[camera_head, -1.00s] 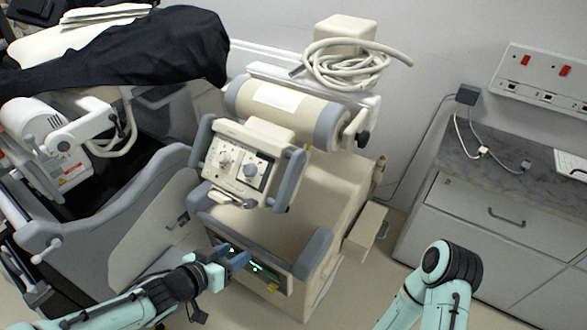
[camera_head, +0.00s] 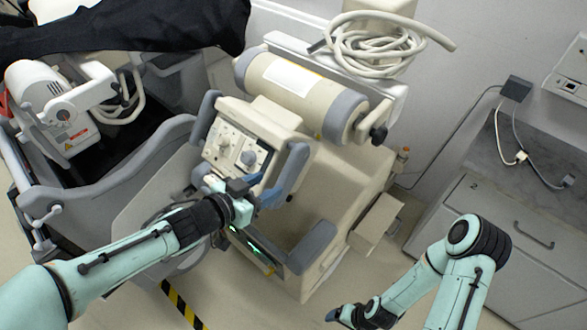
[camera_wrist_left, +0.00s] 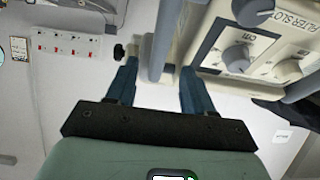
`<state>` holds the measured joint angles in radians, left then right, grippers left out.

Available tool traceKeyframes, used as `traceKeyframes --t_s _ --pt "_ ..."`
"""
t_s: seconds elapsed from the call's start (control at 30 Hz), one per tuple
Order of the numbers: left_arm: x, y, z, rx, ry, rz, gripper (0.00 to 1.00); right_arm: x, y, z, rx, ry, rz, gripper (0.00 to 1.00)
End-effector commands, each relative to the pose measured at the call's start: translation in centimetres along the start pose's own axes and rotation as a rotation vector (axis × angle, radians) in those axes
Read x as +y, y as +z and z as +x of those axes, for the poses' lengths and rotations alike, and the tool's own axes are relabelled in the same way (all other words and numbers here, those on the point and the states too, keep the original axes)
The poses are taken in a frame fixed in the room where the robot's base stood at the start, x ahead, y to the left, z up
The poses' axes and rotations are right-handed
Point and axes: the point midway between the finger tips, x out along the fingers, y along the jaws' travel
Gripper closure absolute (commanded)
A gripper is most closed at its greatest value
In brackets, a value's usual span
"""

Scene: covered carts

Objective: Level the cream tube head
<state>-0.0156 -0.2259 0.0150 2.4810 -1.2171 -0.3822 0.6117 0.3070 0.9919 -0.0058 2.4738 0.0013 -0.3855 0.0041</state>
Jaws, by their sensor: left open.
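The cream tube head (camera_head: 300,95) is a cylinder with grey end bands and a white label. It slopes down to the right in the head view. A cream control box (camera_head: 240,140) with knobs hangs in front of it, with grey handles on both sides. The box also shows in the left wrist view (camera_wrist_left: 215,55). My left gripper (camera_head: 262,186) is at the box's lower right, by the right grey handle (camera_head: 291,172). In the left wrist view its open fingers (camera_wrist_left: 158,72) lie either side of the grey handle (camera_wrist_left: 163,38). My right gripper (camera_head: 345,315) is low, away from the unit; its jaws are unclear.
The unit's cream base (camera_head: 335,205) has a grey bumper and green lights. A coiled cable (camera_head: 375,50) lies behind the tube. A grey cart (camera_head: 100,190) with a white device (camera_head: 55,110) and black cover (camera_head: 130,25) stands left. A drawer cabinet (camera_head: 500,225) stands right.

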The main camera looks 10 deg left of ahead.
Motion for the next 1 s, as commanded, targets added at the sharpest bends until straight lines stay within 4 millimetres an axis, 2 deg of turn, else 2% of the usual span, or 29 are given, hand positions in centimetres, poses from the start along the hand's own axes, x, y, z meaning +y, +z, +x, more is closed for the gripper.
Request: traceKeyframes --t_s 0.17,0.3,0.5,0.7,0.97,1.0 --pt "0.1 0.2 3.2 -0.004 0.003 -0.004 0.48 0.3 0.5 0.4 -0.005 0.002 0.002 0.19" --pt "0.2 0.6 6.3 -0.005 0.005 -0.004 0.48 1.6 2.3 2.2 -0.027 0.010 0.010 0.19" --pt "0.1 0.3 9.4 -0.002 0.003 -0.001 0.48 2.3 3.2 3.3 -0.039 0.014 0.015 0.19" --pt "0.0 0.0 10.6 0.000 0.001 0.001 0.48 2.4 3.3 3.5 -0.040 0.014 0.015 0.19" --pt "0.0 -0.1 10.7 0.001 0.000 0.001 0.48 2.4 3.3 3.5 -0.039 0.014 0.015 0.19" --pt "0.0 -0.1 10.7 0.001 0.000 0.001 0.58 2.4 3.3 3.5 -0.039 0.014 0.015 0.19"
